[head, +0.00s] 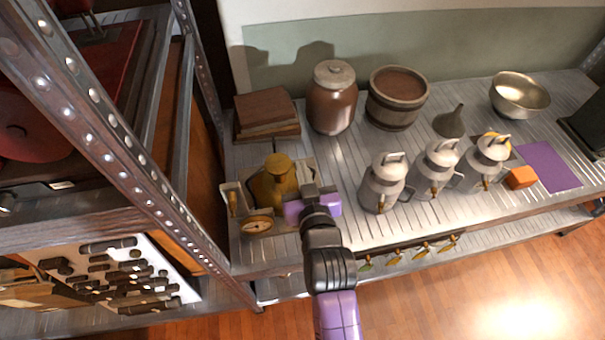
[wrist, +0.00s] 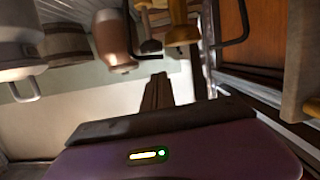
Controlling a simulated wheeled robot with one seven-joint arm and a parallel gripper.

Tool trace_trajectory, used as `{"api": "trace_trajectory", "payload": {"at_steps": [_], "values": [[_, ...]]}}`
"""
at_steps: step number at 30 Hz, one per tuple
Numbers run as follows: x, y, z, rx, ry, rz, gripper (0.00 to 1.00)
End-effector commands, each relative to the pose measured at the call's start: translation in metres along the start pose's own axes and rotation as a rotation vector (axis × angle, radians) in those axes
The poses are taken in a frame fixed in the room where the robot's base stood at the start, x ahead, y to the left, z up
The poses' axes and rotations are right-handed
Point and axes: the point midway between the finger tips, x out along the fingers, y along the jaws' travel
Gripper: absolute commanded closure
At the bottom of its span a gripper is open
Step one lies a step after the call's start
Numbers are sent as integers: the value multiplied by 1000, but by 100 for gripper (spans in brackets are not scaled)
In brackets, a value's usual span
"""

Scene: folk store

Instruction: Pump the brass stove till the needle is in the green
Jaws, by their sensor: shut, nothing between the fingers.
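The brass stove (head: 275,182) stands at the left end of the metal shelf, on a pale base. A round dial (head: 257,223) sits in front of it; its needle is too small to read. A small upright wooden handle (head: 233,203) stands at the left of the base, likely the pump. My gripper (head: 308,190) is shut and empty, just right of the stove in the head view. The wrist view shows its dark closed fingers (wrist: 157,92) and part of the brass stove (wrist: 180,25) at the top. Contact with the stove cannot be told.
Brown books (head: 266,110), a lidded jar (head: 332,98) and a wooden tub (head: 397,97) stand behind. Several grey metal cans (head: 384,185) stand to the right, with an orange block (head: 520,178). A perforated steel post (head: 120,150) rises close on the left.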

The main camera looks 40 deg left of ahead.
Motion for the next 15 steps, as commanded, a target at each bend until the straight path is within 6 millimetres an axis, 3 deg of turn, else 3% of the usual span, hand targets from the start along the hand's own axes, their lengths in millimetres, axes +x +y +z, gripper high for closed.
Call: {"api": "trace_trajectory", "payload": {"at_steps": [6,15], "values": [[5,0,21,0,0,-1,100],[6,0,25,1,1,0,100]]}}
